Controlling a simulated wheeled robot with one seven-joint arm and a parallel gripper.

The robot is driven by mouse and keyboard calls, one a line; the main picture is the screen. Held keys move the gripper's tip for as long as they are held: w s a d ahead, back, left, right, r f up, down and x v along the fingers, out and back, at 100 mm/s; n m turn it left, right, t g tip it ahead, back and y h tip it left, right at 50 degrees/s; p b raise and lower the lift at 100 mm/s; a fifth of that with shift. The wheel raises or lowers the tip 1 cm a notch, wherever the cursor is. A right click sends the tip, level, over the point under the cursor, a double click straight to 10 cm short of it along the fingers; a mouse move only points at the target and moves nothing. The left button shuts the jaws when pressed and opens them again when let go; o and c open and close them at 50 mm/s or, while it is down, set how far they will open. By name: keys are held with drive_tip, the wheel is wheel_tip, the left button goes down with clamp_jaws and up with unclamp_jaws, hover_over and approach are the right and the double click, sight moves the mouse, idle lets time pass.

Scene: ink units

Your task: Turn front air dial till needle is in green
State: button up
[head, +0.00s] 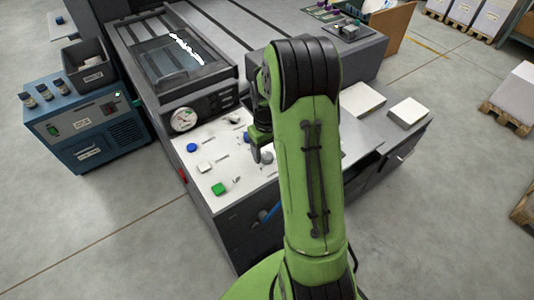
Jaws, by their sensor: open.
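A round gauge (183,119) with a white face stands at the back left of the white control panel (232,160). Its needle and green zone are too small to read. Below it on the panel are a blue knob (192,148), a white knob (204,167) and a green knob (218,189). Another blue knob (246,136) shows just left of my gripper. I cannot read which one is the front air dial. My gripper (257,153) is open over the right part of the panel, partly hidden by my green arm. I cannot tell whether it touches anything.
The grey machine with a glass-topped bay (178,58) rises behind the panel. A blue cabinet (90,125) stands at the left. Pale stacks (407,111) lie on the surface at right. Open floor lies in front and at left.

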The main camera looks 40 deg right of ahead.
drive_tip(key=shift+f, duration=0.55)
drive_tip(key=c, duration=1)
drive_tip(key=shift+c, duration=0.2)
